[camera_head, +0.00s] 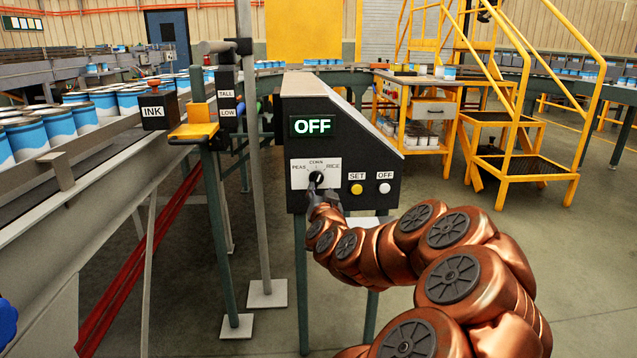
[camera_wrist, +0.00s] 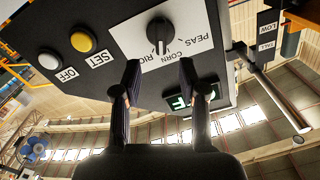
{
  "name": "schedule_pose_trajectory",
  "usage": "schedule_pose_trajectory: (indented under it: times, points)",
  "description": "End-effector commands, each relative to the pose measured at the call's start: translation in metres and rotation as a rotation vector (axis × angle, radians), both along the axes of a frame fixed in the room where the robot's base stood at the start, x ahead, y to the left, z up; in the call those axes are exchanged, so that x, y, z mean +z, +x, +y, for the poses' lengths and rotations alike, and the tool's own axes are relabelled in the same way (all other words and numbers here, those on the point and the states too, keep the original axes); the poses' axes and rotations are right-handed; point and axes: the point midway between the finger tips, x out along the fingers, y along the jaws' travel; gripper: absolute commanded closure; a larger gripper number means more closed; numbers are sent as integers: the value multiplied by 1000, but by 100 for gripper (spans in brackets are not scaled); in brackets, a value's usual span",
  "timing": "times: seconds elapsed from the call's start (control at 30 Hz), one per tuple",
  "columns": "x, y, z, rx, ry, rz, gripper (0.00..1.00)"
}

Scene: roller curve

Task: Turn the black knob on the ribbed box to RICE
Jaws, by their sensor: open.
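The black knob (camera_head: 317,177) sits on a white plate (camera_head: 303,179) marked PEAS, CORN and RICE, on the front of the dark box (camera_head: 343,145). In the wrist view the knob (camera_wrist: 159,31) appears above my fingertips, and the plate's lettering is upside down. Its grip bar lies roughly in line with CORN; which end points is hard to tell. The box's display (camera_head: 312,126) reads OFF. My gripper (camera_wrist: 160,67) is open and empty, its fingers apart on either side of the knob's line, seemingly short of it.
A yellow SET button (camera_head: 357,188) and a white OFF button (camera_head: 385,188) sit right of the knob. A TALL/LOW lever post (camera_head: 227,105) and an INK box (camera_head: 157,111) stand left, beside a conveyor with cans. Yellow stairs (camera_head: 510,165) stand at right.

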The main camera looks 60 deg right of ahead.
Motion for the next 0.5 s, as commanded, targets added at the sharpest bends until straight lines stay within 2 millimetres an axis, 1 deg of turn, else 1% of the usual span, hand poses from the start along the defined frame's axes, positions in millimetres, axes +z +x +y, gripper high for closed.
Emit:
schedule_pose_trajectory:
  times: [0.5]
  points:
    - [-1, 35, -41, 4, 1, 2, 58]
